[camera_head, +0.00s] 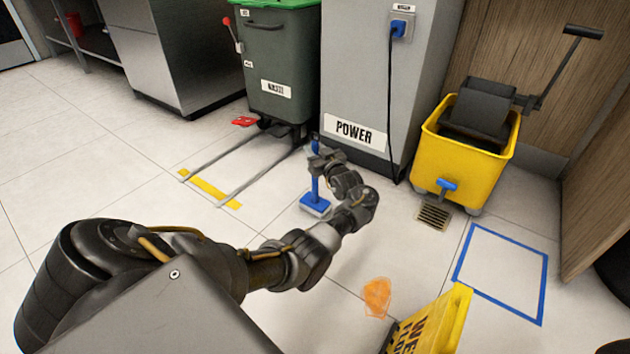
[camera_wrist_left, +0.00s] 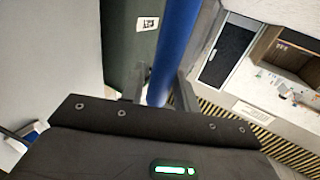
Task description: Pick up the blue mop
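The blue mop (camera_head: 315,206) stands upright on the tiled floor in the head view, its flat blue head down and its thin handle rising past my left gripper (camera_head: 318,158). My left arm reaches in from the lower left, and its gripper is at the handle, above the mop head. In the left wrist view the blue handle (camera_wrist_left: 175,45) runs between the two dark fingers of the left gripper (camera_wrist_left: 160,88). The fingers look apart, with narrow gaps beside the handle. The handle's top is out of the wrist view. My right gripper is not in view.
Behind the mop stand a grey cabinet marked POWER (camera_head: 375,70) and a green-lidded bin (camera_head: 278,65). A yellow mop bucket (camera_head: 465,150) stands right, near a blue floor outline (camera_head: 487,315). An orange spill (camera_head: 377,297) and yellow wet-floor sign (camera_head: 435,325) are in front.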

